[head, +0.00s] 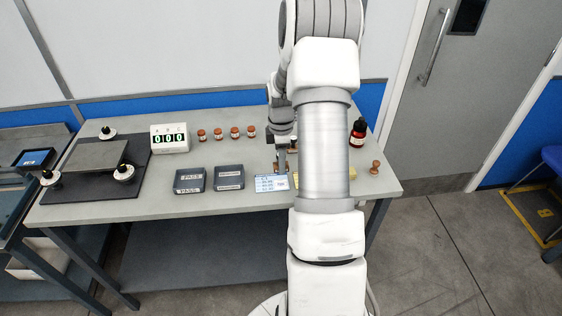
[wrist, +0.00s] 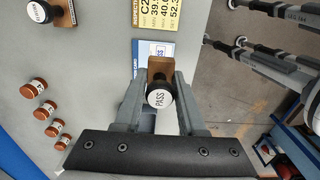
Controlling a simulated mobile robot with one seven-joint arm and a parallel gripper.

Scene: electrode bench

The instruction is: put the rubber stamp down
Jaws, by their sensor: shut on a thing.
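A rubber stamp (wrist: 160,97) with a round white top reading PASS and a wooden block shows in the wrist view. My gripper (wrist: 159,88) is shut on it, with one finger on each side. The stamp is over or on the edge of a white and blue card (wrist: 155,48); I cannot tell whether it touches. In the head view my gripper (head: 282,166) is low over the bench, just behind the card (head: 271,183). The stamp is mostly hidden there by the gripper and arm.
A yellow card (wrist: 158,14) lies beside the blue one.

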